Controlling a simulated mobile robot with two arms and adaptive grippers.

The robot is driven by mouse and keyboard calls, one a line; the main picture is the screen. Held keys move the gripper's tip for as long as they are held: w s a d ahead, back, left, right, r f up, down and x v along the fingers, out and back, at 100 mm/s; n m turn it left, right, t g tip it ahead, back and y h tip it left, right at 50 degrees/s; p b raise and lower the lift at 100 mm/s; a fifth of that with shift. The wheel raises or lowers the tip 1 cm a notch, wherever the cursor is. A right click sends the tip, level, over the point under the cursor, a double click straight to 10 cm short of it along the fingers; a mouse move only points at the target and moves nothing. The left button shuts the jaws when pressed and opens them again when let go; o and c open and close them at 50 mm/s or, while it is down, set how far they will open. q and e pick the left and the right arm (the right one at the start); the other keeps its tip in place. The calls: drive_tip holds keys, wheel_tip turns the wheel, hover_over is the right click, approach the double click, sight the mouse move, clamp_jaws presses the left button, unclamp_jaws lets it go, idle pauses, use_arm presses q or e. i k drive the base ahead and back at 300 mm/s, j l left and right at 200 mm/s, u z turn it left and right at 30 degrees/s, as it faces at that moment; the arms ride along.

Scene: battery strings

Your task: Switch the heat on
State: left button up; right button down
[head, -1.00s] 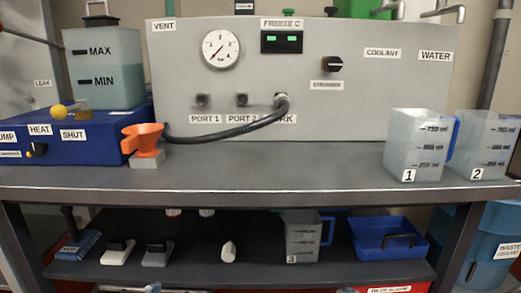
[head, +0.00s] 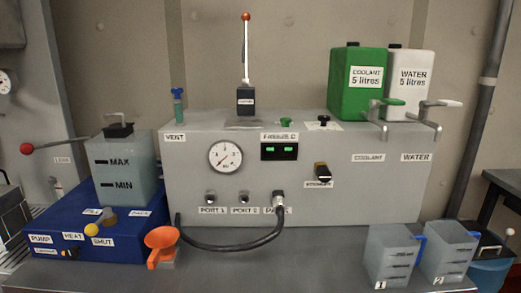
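The blue box (head: 130,247) stands at the left of the bench and carries labels reading PUMP, HEAT and SHUT. The HEAT label (head: 73,237) is on its front face. A small black knob (head: 71,253) sits just below that label; its setting is too small to read. A lever with a yellow ball (head: 91,229) is beside it, above the SHUT label (head: 103,241). Neither of my grippers is in view.
A clear tank (head: 124,180) marked MAX and MIN stands on the box. A black hose (head: 235,247) loops before the grey panel (head: 375,195). Jugs 1 (head: 389,257) and 2 (head: 446,252) stand at right.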

sight(73, 253)
drive_tip(key=k, duration=1.15)
